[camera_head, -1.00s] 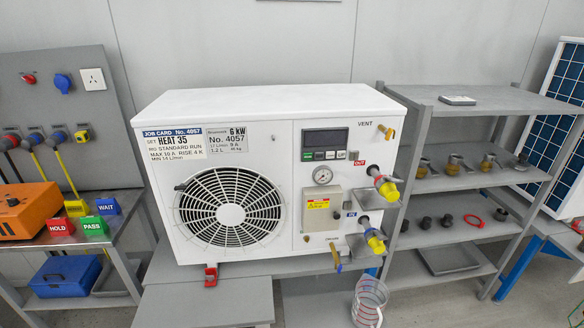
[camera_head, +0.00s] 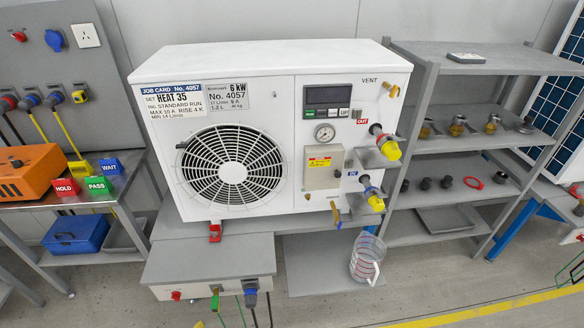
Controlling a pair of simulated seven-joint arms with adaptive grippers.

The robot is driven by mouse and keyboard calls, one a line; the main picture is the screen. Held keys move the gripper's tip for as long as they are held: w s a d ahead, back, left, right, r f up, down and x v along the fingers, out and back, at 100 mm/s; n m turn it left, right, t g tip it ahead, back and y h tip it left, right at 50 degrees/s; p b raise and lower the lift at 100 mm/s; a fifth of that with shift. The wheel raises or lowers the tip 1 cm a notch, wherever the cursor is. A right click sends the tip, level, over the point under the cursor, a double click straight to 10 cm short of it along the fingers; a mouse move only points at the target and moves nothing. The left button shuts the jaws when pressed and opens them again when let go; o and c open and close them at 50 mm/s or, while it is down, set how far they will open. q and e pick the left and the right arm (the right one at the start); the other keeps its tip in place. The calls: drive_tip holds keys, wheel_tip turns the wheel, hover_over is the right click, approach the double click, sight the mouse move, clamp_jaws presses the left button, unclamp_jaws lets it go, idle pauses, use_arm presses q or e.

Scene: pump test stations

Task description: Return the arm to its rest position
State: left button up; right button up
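Neither of my grippers nor my arms shows in the head view. The white heat pump unit (camera_head: 280,65) stands upright on a grey stand (camera_head: 200,258). Its round fan grille (camera_head: 232,172) is at the lower left of its front. A job card (camera_head: 172,102) reading HEAT 35 is on its upper left. Two yellow-capped fittings, an upper one (camera_head: 390,150) and a lower one (camera_head: 375,203), stick out at its right side. A clear jug (camera_head: 366,257) is below them on a low shelf.
On the left, a bench holds an orange case (camera_head: 28,172) and HOLD (camera_head: 66,187), PASS (camera_head: 98,186) and WAIT (camera_head: 110,167) blocks. A blue box (camera_head: 76,234) sits below. A grey shelf rack (camera_head: 470,148) with small fittings stands right. The floor at front right is clear.

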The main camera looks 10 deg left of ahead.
use_arm(q)
drive_tip(key=s+d+f+n+g+h, duration=0.15)
drive_tip(key=s+f, duration=0.25)
drive_tip(key=f, duration=0.9)
drive_tip(key=s+d+f+m+g+h, duration=0.1)
drive_tip(key=s+d+f, duration=0.2)
drive_tip(key=f, duration=1)
drive_tip(key=s+a+f+n+g, duration=0.1)
drive_tip(key=s+f+n+g, duration=0.1)
drive_tip(key=s+f, duration=1.3)
drive_tip(key=s+n+h, duration=0.1)
drive_tip(key=s, duration=0.3)
